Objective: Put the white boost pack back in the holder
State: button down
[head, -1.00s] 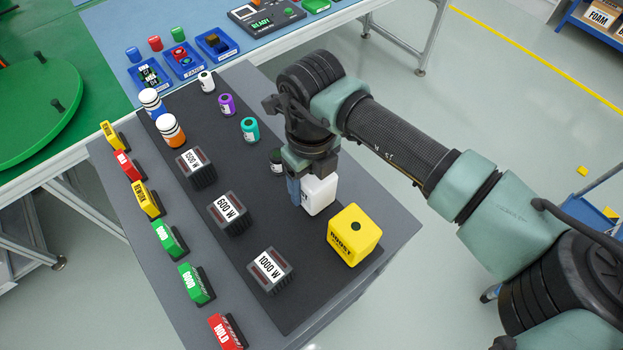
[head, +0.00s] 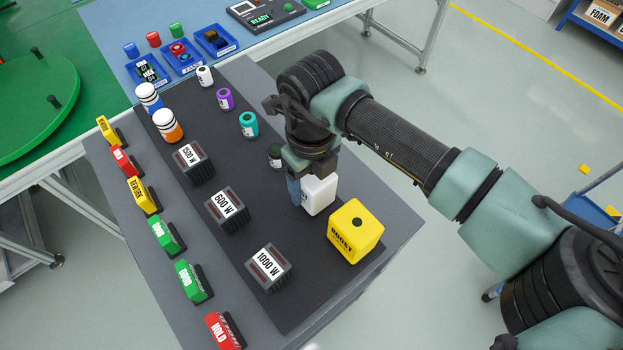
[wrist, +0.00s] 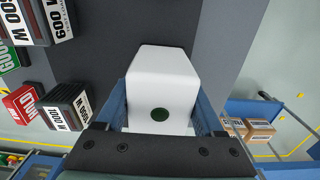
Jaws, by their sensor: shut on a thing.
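The white boost pack (head: 319,195) is a white block at the right side of the dark mat, beside the yellow boost pack (head: 355,232). My gripper (head: 306,190) points down and is shut on the white pack. In the wrist view the white pack (wrist: 162,75) sits between the two blue fingers of my gripper (wrist: 160,108), with a dark round spot on its near face. The pack is at or close to the mat; I cannot tell if it touches. I cannot make out a holder for it.
Heater blocks marked in watts, such as the 600 W block (head: 228,209), stand left of the pack. Coloured rolls, including a teal one (head: 249,124), stand behind. Sign blocks, such as the red HOLD (head: 224,331), line the grey table's left edge (head: 130,235).

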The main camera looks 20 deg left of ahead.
jog(key=shift+f+b, duration=0.4)
jog(key=shift+f, duration=0.05)
jog(key=shift+c, duration=1.4)
grip_release()
jog(key=shift+o, duration=1.4)
notch_tip(320, 180, up, 13)
jog(key=shift+r+b, duration=0.1)
jog(key=shift+b, duration=0.35)
